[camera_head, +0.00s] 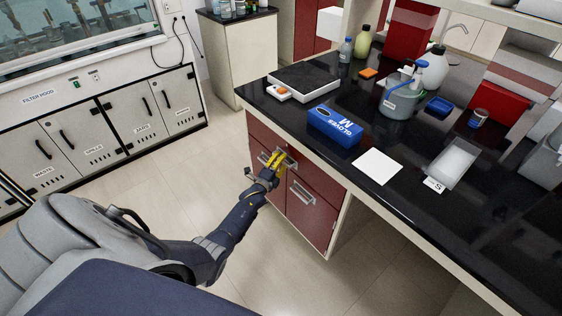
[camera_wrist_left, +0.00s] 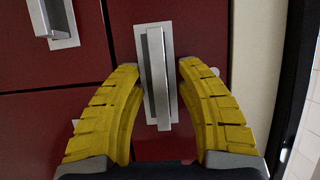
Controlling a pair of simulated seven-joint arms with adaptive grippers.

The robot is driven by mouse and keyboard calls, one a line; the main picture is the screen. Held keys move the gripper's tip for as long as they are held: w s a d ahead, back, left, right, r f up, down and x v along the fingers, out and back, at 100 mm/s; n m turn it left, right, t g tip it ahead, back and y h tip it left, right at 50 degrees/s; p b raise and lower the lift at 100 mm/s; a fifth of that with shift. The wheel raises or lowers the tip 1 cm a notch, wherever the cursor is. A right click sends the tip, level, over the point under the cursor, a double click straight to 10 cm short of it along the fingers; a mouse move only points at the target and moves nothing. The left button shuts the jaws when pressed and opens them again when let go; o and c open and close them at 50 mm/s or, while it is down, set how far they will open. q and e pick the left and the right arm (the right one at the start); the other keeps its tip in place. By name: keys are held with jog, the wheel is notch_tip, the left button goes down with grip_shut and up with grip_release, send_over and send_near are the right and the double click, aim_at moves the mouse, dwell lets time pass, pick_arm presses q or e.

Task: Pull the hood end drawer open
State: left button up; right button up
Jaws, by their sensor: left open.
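The drawer is a dark red front (camera_head: 318,179) in the cabinet under the black bench top. Its silver bar handle (camera_wrist_left: 157,75) stands between my yellow fingers in the left wrist view. My left gripper (camera_head: 279,155) reaches this handle from the front in the head view and partly covers it. In the wrist view, the left gripper (camera_wrist_left: 160,75) is open, with one finger on each side of the bar and a visible gap to each. The drawer front looks flush with the cabinet. My right gripper is not in view.
A second silver handle (camera_head: 303,193) is on the red door below. The bench top above holds a blue glove box (camera_head: 334,126), a white sheet (camera_head: 377,166) and several bottles. White fumehood cabinets (camera_head: 100,125) stand at the left. The floor between is clear.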

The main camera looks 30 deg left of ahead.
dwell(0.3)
pick_arm(q)
grip_shut()
dwell(0.3)
